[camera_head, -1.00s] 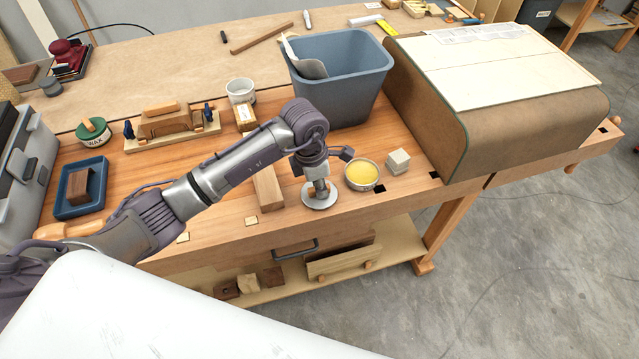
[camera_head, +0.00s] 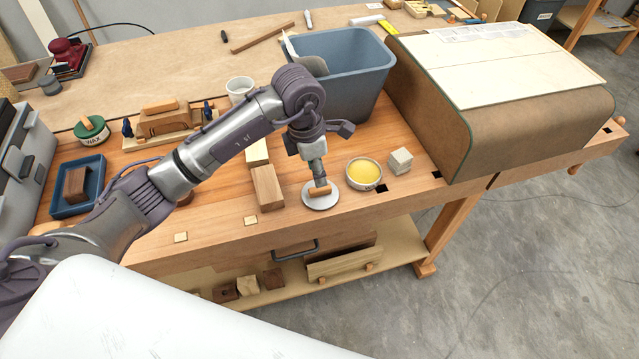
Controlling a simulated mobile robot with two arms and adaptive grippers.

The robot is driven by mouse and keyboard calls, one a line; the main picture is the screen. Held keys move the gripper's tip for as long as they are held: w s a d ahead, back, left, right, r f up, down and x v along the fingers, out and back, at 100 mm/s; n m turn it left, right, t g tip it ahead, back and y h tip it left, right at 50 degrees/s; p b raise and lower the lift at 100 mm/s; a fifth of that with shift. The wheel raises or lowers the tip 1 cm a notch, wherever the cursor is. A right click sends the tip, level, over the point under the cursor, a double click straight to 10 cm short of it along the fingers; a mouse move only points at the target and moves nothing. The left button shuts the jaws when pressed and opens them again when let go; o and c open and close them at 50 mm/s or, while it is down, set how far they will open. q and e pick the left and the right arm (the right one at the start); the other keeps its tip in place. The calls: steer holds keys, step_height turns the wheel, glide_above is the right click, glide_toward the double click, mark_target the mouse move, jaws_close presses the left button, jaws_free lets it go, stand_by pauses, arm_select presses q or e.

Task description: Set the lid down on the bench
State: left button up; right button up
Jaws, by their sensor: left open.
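The lid (camera_head: 313,203), a pale grey disc with a small wooden handle (camera_head: 320,191), lies flat on the bench (camera_head: 215,215) near its front edge. An open round tin with yellow contents (camera_head: 363,173) stands just to the right of the lid. My left gripper (camera_head: 319,181) points down right above the handle and is open. Its fingers are small here, and I cannot tell whether they still touch the handle. My right gripper is not in view.
A pale cube (camera_head: 400,161) sits right of the tin. A wooden block (camera_head: 267,188) lies left of the lid. A blue-grey bin (camera_head: 350,85) stands behind, and a large brown curved form (camera_head: 540,115) fills the right.

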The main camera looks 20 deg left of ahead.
mark_target(313, 189)
arm_select(q)
steer(key=r, duration=0.4)
steer(key=r+b, duration=0.1)
steer(key=shift+s+a+r, duration=0.25)
steer(key=shift+a+r, duration=0.1)
steer(key=shift+r, duration=0.05)
